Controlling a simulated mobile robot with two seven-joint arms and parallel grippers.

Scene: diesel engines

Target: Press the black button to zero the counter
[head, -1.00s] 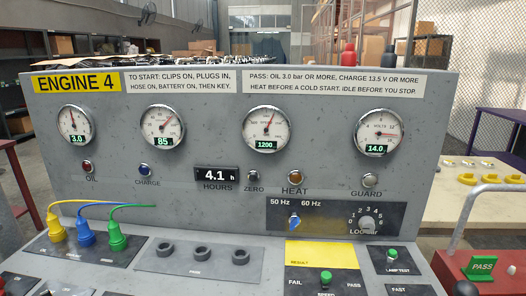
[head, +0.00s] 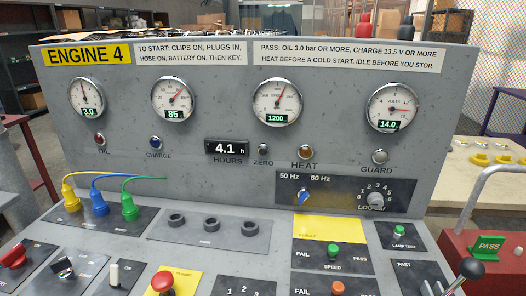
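The black ZERO button (head: 263,150) is a small round button on the grey upright panel (head: 228,70). It sits just right of the hours counter (head: 227,148), which reads 4.1 h. The word ZERO is printed under the button. Nothing covers or touches the button. Neither of my grippers shows in the head view.
An amber HEAT lamp (head: 305,152) is right of the button. The sloping desk below carries yellow, blue and green plugs (head: 129,206), a red mushroom button (head: 163,282), a red switch (head: 14,256) and a black-knobbed lever (head: 470,268). The space before the panel is clear.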

